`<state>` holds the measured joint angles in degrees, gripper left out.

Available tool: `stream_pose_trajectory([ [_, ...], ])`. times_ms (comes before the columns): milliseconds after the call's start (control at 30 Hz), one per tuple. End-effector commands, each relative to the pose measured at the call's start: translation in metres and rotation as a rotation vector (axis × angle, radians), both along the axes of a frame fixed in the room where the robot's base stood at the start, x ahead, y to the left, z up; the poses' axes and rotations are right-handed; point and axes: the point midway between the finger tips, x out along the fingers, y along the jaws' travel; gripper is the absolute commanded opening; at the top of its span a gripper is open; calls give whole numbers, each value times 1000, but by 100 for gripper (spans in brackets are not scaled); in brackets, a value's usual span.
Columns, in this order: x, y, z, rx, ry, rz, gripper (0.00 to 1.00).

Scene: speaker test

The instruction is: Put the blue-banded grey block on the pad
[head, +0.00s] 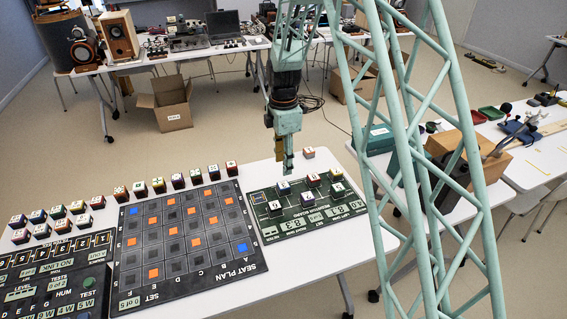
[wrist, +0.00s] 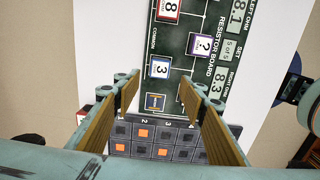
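My gripper (head: 287,170) hangs over the far-left part of the resistor board (head: 300,217). In the wrist view its two wooden-faced fingers (wrist: 158,82) stand wide apart with nothing held. A block with a white top marked 3 and blue edges (wrist: 160,67) sits on the board just beyond the fingertips; it also shows in the head view (head: 284,187). I cannot tell whether it is the blue-banded grey block.
Other blocks on the board include one marked 8 (wrist: 167,10) and a purple-edged one (wrist: 203,45). A small block (head: 308,153) lies behind the board. The seat plan board (head: 180,285) is at left, with rows of blocks behind and beside it. A lattice tower (head: 425,170) stands at right.

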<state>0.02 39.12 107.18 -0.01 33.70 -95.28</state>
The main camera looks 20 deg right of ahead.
Motion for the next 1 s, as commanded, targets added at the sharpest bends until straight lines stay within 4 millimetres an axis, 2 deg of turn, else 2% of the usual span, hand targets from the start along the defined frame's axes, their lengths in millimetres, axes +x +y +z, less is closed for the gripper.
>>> stream_pose_trajectory([
  [467, 0, 0, 0, 0, 0, 0, 38],
  [633, -2, 0, 6, 0, -3, -10, 38],
  [767, -6, 0, 18, 0, -9, -36, 38],
  [1000, -23, 0, 60, 2, -29, -128, 38],
])
